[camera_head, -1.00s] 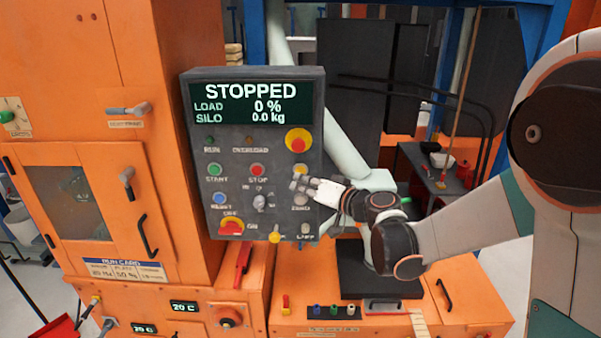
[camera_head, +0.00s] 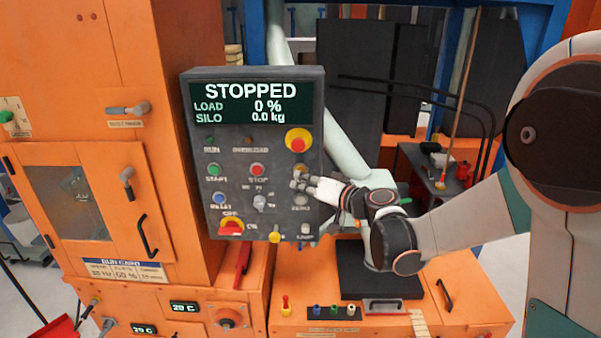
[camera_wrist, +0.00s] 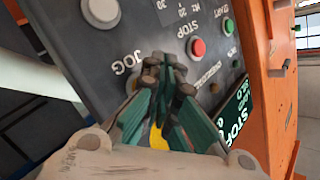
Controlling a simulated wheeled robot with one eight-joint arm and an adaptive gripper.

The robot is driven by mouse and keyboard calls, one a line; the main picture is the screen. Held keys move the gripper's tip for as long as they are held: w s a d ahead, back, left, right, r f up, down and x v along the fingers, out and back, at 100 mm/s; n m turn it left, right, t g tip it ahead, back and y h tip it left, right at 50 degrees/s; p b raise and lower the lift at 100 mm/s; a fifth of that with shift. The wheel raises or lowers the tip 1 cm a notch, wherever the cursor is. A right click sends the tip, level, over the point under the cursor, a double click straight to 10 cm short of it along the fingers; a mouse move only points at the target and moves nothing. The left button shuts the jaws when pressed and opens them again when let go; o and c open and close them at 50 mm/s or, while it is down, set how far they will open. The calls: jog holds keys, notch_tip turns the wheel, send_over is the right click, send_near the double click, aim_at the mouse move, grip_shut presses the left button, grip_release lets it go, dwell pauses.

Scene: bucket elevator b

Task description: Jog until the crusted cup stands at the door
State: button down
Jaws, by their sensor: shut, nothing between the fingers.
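The control panel (camera_head: 240,150) stands upright in the middle of the head view. Its display (camera_head: 245,103) reads STOPPED, load 0 %, silo 0.0 kg. My gripper (camera_head: 298,182) is shut and empty at the panel's right side, below the red-and-yellow emergency stop (camera_head: 298,141). In the wrist view, my gripper's fingertips (camera_wrist: 163,62) are close to the panel beside the JOG label, and they hide the button there. I cannot tell whether they touch it. The orange door (camera_head: 125,225) with its window (camera_head: 72,205) is at left. A pale shape shows dimly behind the window; I cannot make out a crusted cup.
The red stop button (camera_head: 257,169) and green start button (camera_head: 214,169) lie left of my gripper. A selector knob (camera_head: 260,202) and white button (camera_head: 302,200) are lower. A low orange housing (camera_head: 440,300) stands in front, and a dark side table (camera_head: 440,180) at right.

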jog(key=shift+w, duration=0.4)
dwell(0.3)
jog(key=shift+s, duration=0.85)
jog(key=shift+s+a+b, duration=0.1)
jog(key=shift+s+b, duration=0.2)
jog(key=shift+s, duration=2.15)
jog(key=s+d+f+g+h+b, duration=0.1)
jog(key=s+d+f+h+b, duration=0.1)
jog(key=s+d, duration=0.4)
jog(key=s+d+f+g+h+b, duration=0.1)
jog(key=s+d+f+h, duration=0.3)
jog(key=s, duration=0.9)
jog(key=s+d+f+m+g+h+b, duration=0.1)
jog(key=s+d+f+g+h+b, duration=0.1)
jog(key=s+d+h, duration=0.3)
jog(key=s+d+f+g, duration=0.1)
jog(key=s+d, duration=0.3)
jog(key=s, duration=0.1)
jog(key=shift+f+b, duration=0.2)
jog(key=shift+b, duration=0.1)
